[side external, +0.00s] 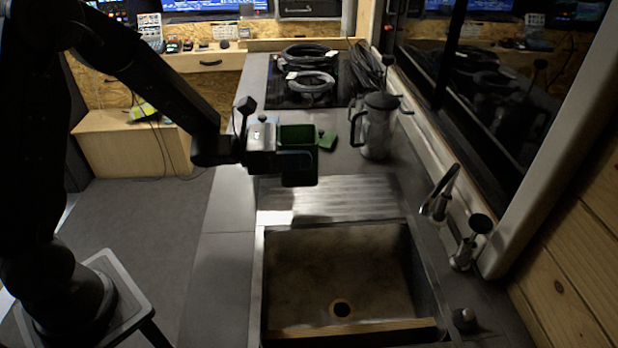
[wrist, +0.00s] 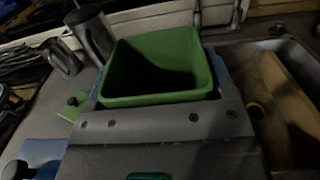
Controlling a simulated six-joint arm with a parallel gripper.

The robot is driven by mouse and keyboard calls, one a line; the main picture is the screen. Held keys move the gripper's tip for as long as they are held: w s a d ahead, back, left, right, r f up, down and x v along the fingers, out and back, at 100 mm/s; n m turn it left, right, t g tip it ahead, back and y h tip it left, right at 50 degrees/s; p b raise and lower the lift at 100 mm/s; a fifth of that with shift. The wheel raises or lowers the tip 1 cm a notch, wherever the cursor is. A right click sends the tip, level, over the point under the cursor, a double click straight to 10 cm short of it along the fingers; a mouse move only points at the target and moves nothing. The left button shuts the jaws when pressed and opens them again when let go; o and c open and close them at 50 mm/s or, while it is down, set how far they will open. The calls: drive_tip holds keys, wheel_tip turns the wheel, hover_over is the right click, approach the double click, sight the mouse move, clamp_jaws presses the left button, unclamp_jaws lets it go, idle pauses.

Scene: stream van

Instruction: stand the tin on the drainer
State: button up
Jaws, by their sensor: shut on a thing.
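The tin (side external: 299,135) is a green, open-topped, square-sided container. It is held upright in my gripper (side external: 297,160), which is shut on it. In the wrist view the open mouth of the tin (wrist: 155,98) faces the camera, and its inside looks empty. Blue finger parts show on both sides of it. The drainer (side external: 345,197) is the ribbed metal area behind the sink. In the side view the tin appears over the drainer's back left part, seemingly raised above it, with a dark shadow on the ribs. The gap below the tin is hard to judge.
A metal jug (side external: 378,128) stands right of the tin, behind the drainer. A small green piece (side external: 327,141) lies on the counter behind the tin. The sink (side external: 340,270) opens in front, with a tap (side external: 438,195) at right. Coiled cables (side external: 310,82) lie on the hob.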

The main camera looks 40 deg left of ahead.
drive_tip(key=shift+f, duration=3)
drive_tip(key=shift+f, duration=0.15)
drive_tip(key=o, duration=1.2)
drive_tip(key=shift+s+a, duration=0.1)
drive_tip(key=shift+s, duration=0.05)
drive_tip(key=v, duration=1.1)
drive_tip(key=shift+s+a, duration=0.2)
drive_tip(key=shift+s, duration=0.05)
